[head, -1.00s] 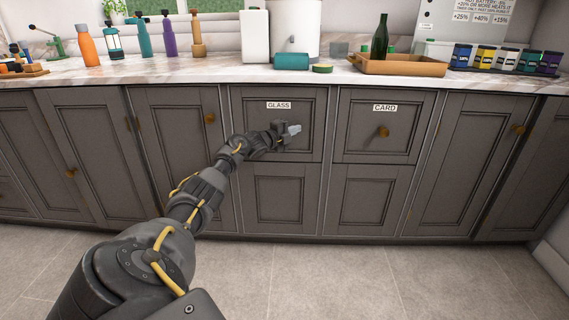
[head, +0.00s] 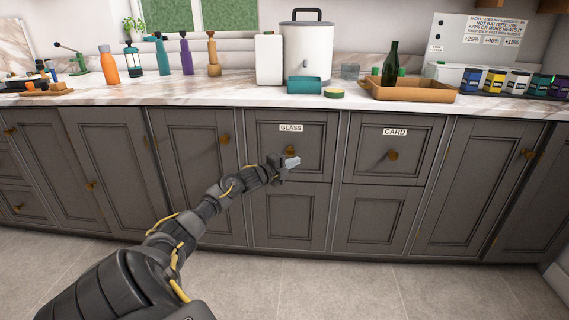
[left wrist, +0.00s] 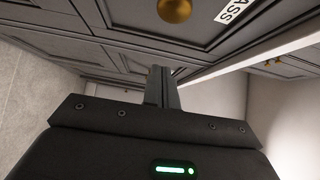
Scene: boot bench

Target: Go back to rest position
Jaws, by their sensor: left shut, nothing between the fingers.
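My left gripper (head: 289,163) is in front of the closed drawer labelled GLASS (head: 309,147), just below and near its brass knob. Its fingers are together and hold nothing. In the left wrist view the shut fingers (left wrist: 162,88) point toward the cabinet fronts, and the brass knob (left wrist: 174,10) shows at the top, apart from the fingers. The closed drawer labelled CARD (head: 373,165) is to the right. My right gripper is in neither view.
The countertop (head: 220,96) runs above the cabinets. On it stand several bottles, a white bin (head: 307,55), a brown tray (head: 410,96) with a green bottle (head: 389,64), and several labelled jars (head: 494,80). The grey floor (head: 330,290) in front is clear.

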